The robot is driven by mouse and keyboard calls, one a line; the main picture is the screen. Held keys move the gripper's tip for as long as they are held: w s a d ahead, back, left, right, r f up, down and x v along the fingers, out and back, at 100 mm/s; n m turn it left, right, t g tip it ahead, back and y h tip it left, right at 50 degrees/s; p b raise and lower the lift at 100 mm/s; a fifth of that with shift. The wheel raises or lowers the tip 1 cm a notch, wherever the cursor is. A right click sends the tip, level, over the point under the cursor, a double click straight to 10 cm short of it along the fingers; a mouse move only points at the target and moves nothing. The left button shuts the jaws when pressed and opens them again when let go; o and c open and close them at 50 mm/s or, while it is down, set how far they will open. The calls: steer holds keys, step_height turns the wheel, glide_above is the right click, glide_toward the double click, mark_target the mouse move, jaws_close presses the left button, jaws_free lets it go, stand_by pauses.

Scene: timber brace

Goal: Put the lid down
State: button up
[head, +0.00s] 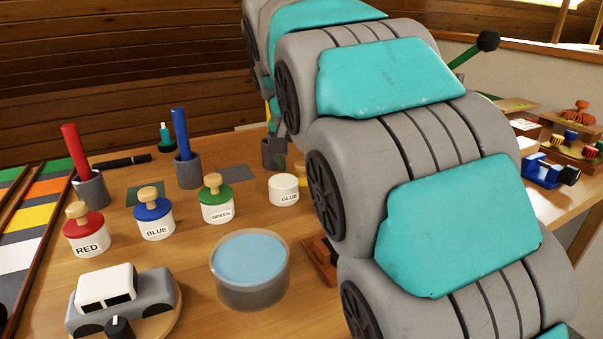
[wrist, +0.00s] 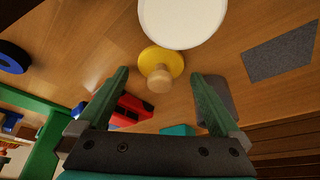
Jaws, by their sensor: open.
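The yellow lid (wrist: 147,59) with its round wooden knob (wrist: 159,80) appears to lie on the table, close beside the white glue jar (wrist: 182,18). In the wrist view, my open gripper (wrist: 160,74) has one green finger on each side of the knob, with gaps visible on both sides. My arm hides most of the gripper there.
Red (head: 86,232), blue (head: 154,219) and green (head: 216,201) lidded jars stand left of the glue jar. A bowl of blue liquid (head: 250,265) and a grey toy car (head: 122,299) are in front. A red toy (wrist: 130,107) lies near the left finger.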

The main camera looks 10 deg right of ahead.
steer(key=c, duration=1.5)
steer(key=shift+r, duration=0.2)
